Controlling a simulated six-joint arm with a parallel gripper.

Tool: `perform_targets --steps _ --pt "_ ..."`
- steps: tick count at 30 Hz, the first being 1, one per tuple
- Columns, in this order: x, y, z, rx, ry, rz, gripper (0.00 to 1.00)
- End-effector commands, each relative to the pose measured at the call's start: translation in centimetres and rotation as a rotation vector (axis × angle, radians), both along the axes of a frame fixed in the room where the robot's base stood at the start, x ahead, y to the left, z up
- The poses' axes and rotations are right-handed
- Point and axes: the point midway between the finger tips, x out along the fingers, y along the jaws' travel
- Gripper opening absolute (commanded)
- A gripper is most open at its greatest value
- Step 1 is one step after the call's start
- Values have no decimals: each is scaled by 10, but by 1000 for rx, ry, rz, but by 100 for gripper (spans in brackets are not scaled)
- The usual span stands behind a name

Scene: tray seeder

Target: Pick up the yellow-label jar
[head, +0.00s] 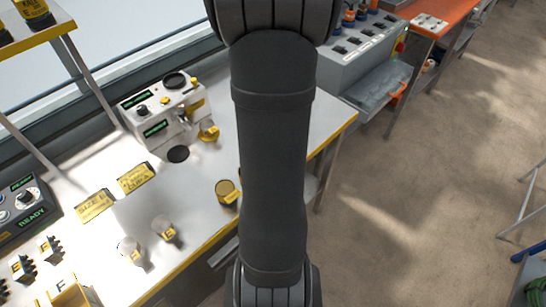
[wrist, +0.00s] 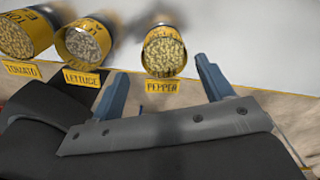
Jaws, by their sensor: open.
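Three open jars of pale seeds with yellow labels stand in a row in the wrist view. The pepper jar (wrist: 165,50) is at the right, the lettuce jar (wrist: 84,44) in the middle and the tomato jar (wrist: 22,36) at the left. My gripper (wrist: 162,68) is open and empty, and the pepper jar appears between its two fingers in the picture. I cannot tell the distance between them. In the head view my gripper is out of sight. A jar with a yellow label (head: 33,12) stands on a shelf at the top left.
Yellow name tags line the edge before the jars, such as the PEPPER tag (wrist: 168,85). The bench (head: 215,95) carries a white-grey device (head: 160,105), a yellow-topped container (head: 226,190) and two small clear cups (head: 163,228). The shelf (head: 40,38) overhangs the bench at left.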

Motion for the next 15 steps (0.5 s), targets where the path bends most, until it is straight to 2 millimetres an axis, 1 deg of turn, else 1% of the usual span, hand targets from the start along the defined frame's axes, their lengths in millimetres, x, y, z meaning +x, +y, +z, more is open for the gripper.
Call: perform_targets --steps 4,12,15 --pt "2 0 -10 0 2 0 73" --pt "7 1 -43 1 4 1 73" --pt "8 1 -50 1 2 1 73"
